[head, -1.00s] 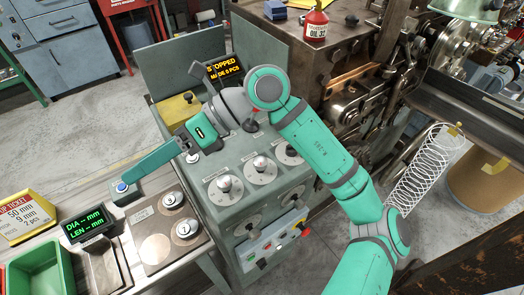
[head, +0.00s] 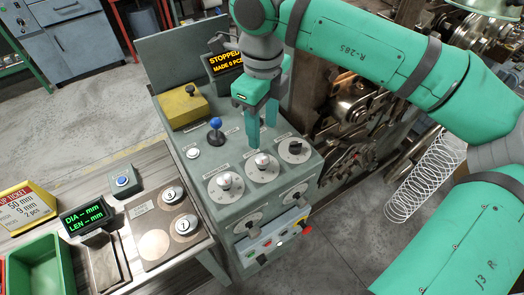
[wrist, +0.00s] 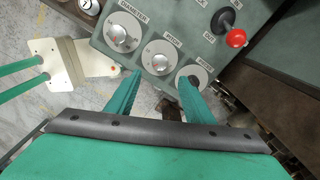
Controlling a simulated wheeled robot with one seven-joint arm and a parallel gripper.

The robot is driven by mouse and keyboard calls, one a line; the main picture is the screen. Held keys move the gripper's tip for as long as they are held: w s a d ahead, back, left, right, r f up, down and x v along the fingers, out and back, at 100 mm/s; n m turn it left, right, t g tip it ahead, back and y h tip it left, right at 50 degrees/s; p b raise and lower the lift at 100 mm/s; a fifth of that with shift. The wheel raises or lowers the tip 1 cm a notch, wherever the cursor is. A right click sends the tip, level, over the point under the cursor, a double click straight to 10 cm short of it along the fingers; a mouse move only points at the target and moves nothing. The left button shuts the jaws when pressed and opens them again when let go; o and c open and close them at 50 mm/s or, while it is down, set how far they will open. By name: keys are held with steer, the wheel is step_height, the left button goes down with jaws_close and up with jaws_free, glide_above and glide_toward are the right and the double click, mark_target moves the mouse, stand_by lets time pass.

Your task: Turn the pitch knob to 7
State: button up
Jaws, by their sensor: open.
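The pitch knob (head: 262,161) is the middle one of three dial knobs on top of the grey-green console. It has a silver cap on a round white dial, and its setting is too small to read. It also shows in the wrist view (wrist: 160,62). My gripper (head: 263,134) points down with its fingers apart, just above and behind the pitch knob. In the wrist view, the fingertips (wrist: 158,78) stand on either side of the space below that knob, with nothing between them. I cannot tell how high they are above the panel.
The diameter knob (head: 225,183) is to the left, and a dark-capped knob (head: 295,148) is to the right, partly behind a finger in the wrist view. The display (head: 226,62) reads STOPPED.

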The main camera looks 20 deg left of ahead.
mark_target(262, 158)
step_height(262, 158, down, 9)
steer(key=shift+f, duration=0.65)
steer(key=shift+c, duration=0.6)
steer(key=c, duration=0.9)
